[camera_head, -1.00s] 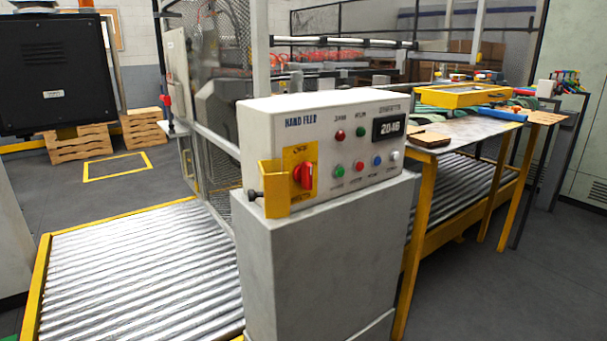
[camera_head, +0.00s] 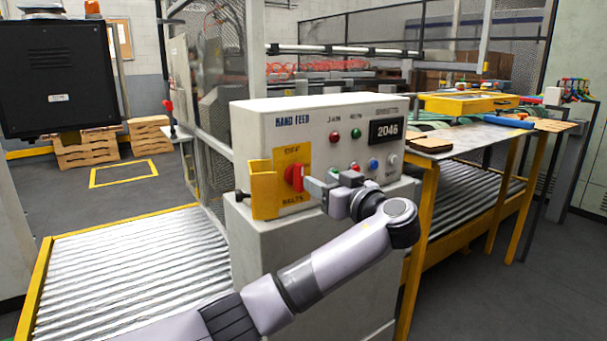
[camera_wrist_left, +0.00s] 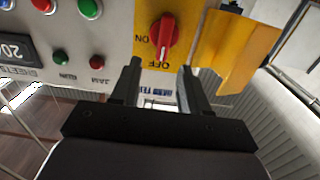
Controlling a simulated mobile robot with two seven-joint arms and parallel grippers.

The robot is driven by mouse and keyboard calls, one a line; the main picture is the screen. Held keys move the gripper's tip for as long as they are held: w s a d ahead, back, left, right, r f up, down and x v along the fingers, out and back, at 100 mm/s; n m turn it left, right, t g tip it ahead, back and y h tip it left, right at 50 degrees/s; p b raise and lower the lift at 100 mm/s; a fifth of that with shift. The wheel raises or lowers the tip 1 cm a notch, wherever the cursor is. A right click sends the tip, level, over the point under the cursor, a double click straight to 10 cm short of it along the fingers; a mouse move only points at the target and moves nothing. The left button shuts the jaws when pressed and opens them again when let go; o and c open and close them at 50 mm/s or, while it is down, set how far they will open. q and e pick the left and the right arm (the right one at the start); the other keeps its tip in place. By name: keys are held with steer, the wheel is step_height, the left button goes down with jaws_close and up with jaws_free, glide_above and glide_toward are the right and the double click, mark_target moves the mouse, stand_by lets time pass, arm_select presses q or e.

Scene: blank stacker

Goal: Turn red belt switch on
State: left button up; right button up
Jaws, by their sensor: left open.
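The red belt switch (camera_head: 294,174) is a rotary knob on the yellow plate (camera_head: 279,199) at the left of the HAND FEED panel. It also shows in the left wrist view (camera_wrist_left: 163,34), upside down, with ON printed to its left and OFF below it. Its handle lies roughly in line with OFF. My left gripper (camera_head: 314,185) is in front of the panel, just right of the knob in the head view. In the left wrist view its two fingers (camera_wrist_left: 159,80) are apart and empty, with their tips short of the knob. My right gripper is not in view.
A yellow bracket (camera_head: 263,193) juts out just left of the knob. A roller conveyor (camera_head: 130,270) lies at left, a work table (camera_head: 470,137) at right.

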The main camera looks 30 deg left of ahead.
mark_target(302, 169)
arm_select(q)
steer(key=shift+n, duration=0.3)
steer(key=p+x, duration=0.1)
steer(key=x, duration=0.2)
steer(key=r+x, duration=0.1)
steer(key=x, duration=0.2)
steer(key=shift+s+a+r+p, duration=0.1)
steer(key=shift+s+a+p, duration=0.05)
steer(key=shift+p, duration=0.2)
steer(key=shift+a, duration=0.5)
jaws_close()
